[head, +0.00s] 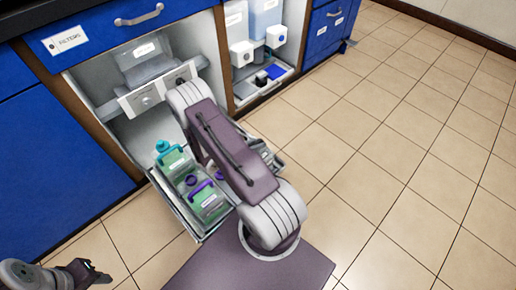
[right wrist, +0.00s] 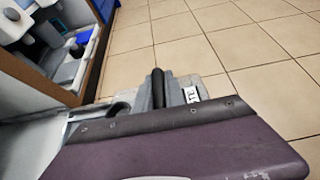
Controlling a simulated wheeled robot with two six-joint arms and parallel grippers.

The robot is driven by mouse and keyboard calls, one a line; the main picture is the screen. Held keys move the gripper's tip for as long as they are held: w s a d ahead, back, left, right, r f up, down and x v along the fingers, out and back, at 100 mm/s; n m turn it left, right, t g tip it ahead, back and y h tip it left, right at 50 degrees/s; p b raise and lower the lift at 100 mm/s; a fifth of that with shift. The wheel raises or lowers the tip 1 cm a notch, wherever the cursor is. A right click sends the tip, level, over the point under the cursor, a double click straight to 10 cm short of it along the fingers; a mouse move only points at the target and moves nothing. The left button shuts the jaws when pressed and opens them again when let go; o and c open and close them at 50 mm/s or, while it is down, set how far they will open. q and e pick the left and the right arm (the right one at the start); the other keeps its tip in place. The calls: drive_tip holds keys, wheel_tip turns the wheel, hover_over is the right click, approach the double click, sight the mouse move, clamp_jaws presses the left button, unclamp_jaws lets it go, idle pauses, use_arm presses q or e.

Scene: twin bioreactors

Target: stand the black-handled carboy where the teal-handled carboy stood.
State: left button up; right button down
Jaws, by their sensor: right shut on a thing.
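The teal-handled carboy (head: 172,158) stands in the pulled-out tray (head: 186,225) of the left bay. A purple-handled carboy (head: 208,203) stands in front of it. My right arm crosses over the tray and covers its right side. In the right wrist view my right gripper (right wrist: 170,92) is shut at a black bar, seemingly the handle of the black-handled carboy (right wrist: 157,86). A white label (right wrist: 192,94) shows beside it. Most of that carboy is hidden by my arm, so I cannot tell whether it is lifted. My left gripper (head: 92,272) is empty at the lower left, fingers apart.
The right bay (head: 262,88) holds two pale containers with white fronts and a low tray with blue and dark items. A control panel (head: 155,92) hangs above the left tray. Blue cabinet fronts (head: 60,150) stand at left. The tiled floor (head: 400,150) at right is clear.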

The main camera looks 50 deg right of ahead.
drive_tip(key=shift+f, duration=0.3)
drive_tip(key=c, duration=1.4)
unclamp_jaws()
use_arm(q)
drive_tip(key=shift+f, duration=0.15)
use_arm(e)
drive_tip(key=shift+r, duration=0.2)
